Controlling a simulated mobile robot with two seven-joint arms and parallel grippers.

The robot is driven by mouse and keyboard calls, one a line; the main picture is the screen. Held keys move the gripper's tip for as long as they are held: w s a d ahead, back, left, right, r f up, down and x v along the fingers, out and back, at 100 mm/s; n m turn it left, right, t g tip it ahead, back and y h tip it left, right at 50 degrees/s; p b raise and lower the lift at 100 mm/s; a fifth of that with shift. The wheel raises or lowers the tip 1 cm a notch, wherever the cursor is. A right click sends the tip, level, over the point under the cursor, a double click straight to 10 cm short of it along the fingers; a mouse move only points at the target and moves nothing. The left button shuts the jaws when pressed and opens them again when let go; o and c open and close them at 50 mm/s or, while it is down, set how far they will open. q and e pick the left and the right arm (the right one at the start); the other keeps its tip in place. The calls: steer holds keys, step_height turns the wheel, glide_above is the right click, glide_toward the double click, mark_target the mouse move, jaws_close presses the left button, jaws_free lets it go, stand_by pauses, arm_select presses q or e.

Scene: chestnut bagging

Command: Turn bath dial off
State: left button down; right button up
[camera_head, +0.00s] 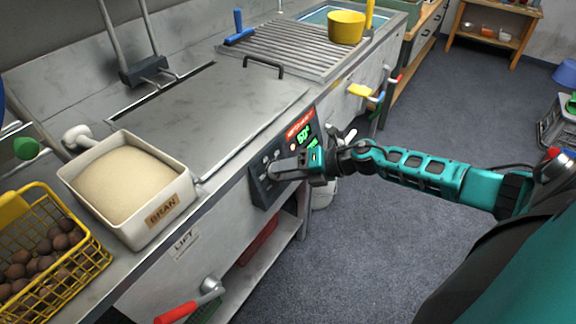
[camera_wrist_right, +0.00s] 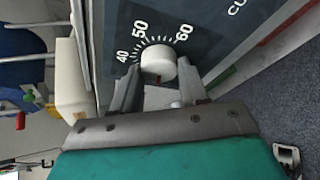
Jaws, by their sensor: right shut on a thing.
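The bath's control panel (camera_head: 281,163) is a dark plate with a red label and green lit digits on the front face of the steel unit. My right gripper (camera_head: 275,172) reaches it from the right, at the panel's lower part. In the right wrist view the white round dial (camera_wrist_right: 158,64) sits between the fingers of my right gripper (camera_wrist_right: 158,75). The dial's scale reads 40, 50 and 60. The fingers are shut on the dial. In the head view the gripper hides most of the dial. My left gripper is not in view.
A bin marked BRAN (camera_head: 160,215) and a yellow wire basket (camera_head: 90,265) of chestnuts stand on the counter at left. A red-handled lever (camera_head: 190,303) juts out below. A slatted drain rack (camera_head: 290,45) holds a yellow pot (camera_head: 346,27).

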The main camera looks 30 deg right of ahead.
steer(key=n+h+p, duration=0.1)
steer(key=n+p, duration=0.1)
steer(key=n+h+p, duration=0.1)
steer(key=n+p, duration=0.2)
steer(key=shift+a+r, duration=0.15)
steer(key=shift+r, duration=0.05)
steer(key=shift+n, duration=0.3)
stand_by(0.3)
steer(key=o, duration=1.1)
steer(key=shift+f, duration=0.1)
steer(key=shift+c, duration=0.2)
